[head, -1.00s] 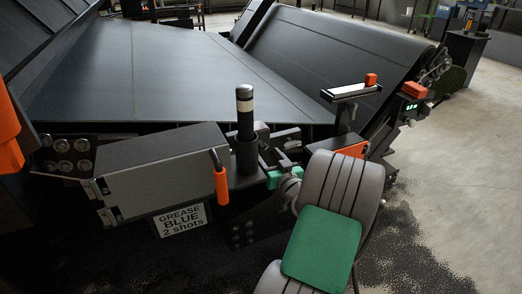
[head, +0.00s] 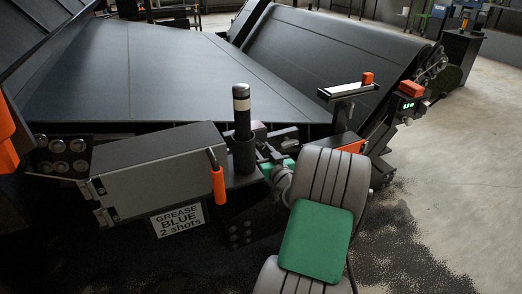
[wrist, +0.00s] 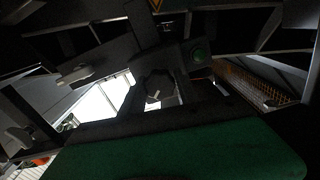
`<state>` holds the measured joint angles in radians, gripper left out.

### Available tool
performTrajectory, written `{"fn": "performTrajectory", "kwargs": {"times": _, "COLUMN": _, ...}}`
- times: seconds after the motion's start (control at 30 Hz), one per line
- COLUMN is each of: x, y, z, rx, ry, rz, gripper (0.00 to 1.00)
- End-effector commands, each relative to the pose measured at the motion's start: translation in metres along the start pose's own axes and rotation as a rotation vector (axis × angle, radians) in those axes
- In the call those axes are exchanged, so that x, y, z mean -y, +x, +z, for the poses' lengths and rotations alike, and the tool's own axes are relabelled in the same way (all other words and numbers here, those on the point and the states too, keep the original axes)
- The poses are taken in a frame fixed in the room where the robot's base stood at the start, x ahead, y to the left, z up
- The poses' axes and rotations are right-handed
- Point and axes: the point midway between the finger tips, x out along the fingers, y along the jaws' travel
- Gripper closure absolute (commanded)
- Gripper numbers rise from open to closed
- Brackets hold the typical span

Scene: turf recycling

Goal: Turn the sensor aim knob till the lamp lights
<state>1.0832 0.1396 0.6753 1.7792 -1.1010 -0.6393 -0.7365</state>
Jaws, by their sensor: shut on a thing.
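The dark knob (wrist: 158,88), with a pale pointer mark, sits near the middle of the wrist view. My gripper (head: 278,167) is shut on it; its green pads show in the head view beside the black post, partly covered by my arm. The knob is hidden behind my gripper in the head view. A round dull green lamp (wrist: 199,55) sits on a dark housing above and right of the knob. I cannot tell for sure whether it is lit.
A grey box (head: 160,165) with a grease label and an orange-handled lever (head: 217,183) stand left of my gripper. A black post (head: 242,125) is close by. A T-shaped stand (head: 345,92) and a small green display (head: 407,105) are right. Open floor lies right.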

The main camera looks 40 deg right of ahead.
Motion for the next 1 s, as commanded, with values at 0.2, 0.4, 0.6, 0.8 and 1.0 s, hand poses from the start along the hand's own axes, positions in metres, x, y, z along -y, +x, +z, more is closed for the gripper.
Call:
{"fn": "performTrajectory", "kwargs": {"times": 0.2, "x": -0.0001, "y": -0.0002, "z": 0.0002, "rx": 0.000, "ry": 0.000, "rz": 0.000, "gripper": 1.00}}
{"fn": "performTrajectory", "kwargs": {"times": 0.4, "x": 0.0000, "y": -0.0002, "z": 0.0002, "rx": 0.001, "ry": 0.059, "rz": 0.000, "gripper": 1.00}}
{"fn": "performTrajectory", "kwargs": {"times": 0.6, "x": 0.0000, "y": -0.0001, "z": 0.0000, "rx": 0.001, "ry": 0.220, "rz": 0.000, "gripper": 1.00}}
{"fn": "performTrajectory", "kwargs": {"times": 0.8, "x": -0.0001, "y": -0.0001, "z": 0.0004, "rx": 0.001, "ry": 0.229, "rz": 0.000, "gripper": 1.00}}
{"fn": "performTrajectory", "kwargs": {"times": 1.0, "x": 0.0000, "y": -0.0002, "z": 0.0004, "rx": 0.001, "ry": 0.228, "rz": 0.000, "gripper": 0.52}}
